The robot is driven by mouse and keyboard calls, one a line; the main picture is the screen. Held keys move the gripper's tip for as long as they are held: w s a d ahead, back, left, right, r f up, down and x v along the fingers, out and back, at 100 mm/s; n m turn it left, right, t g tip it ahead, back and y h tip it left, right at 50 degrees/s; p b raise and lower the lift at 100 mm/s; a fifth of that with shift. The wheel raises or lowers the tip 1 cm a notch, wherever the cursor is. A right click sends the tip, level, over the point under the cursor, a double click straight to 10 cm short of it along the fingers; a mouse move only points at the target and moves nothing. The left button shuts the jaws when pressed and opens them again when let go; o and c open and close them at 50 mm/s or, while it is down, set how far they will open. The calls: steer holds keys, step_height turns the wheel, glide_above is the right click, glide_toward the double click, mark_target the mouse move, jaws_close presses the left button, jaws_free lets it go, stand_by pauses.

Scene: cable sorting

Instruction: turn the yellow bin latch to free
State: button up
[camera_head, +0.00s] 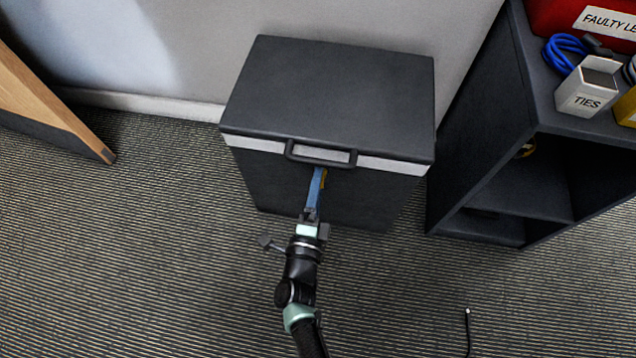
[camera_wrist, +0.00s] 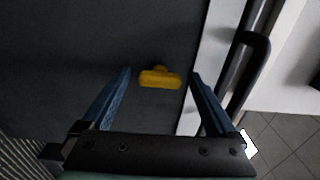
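The yellow latch (camera_wrist: 160,78) is on the dark front face of the bin, between my two blue fingers in the wrist view. In the head view only a sliver of the latch (camera_head: 324,179) shows beside my fingers, below the bin's handle. The bin (camera_head: 330,100) is dark grey with a light band under its shut lid. My gripper (camera_wrist: 160,75) is open, with one finger on each side of the latch and a gap to both. In the head view my gripper (camera_head: 318,172) reaches up to the bin front just under the handle.
The lid handle (camera_head: 321,154) sticks out just above my fingers. A dark shelf unit (camera_head: 480,130) stands to the right, with a TIES box (camera_head: 588,88) and blue cable (camera_head: 563,52) on top. A wooden piece (camera_head: 50,95) is at the left. A thin dark cable (camera_head: 468,330) lies on the carpet.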

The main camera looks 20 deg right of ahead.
steer(key=p+v, duration=0.4)
steer(key=v, duration=0.9)
stand_by(0.4)
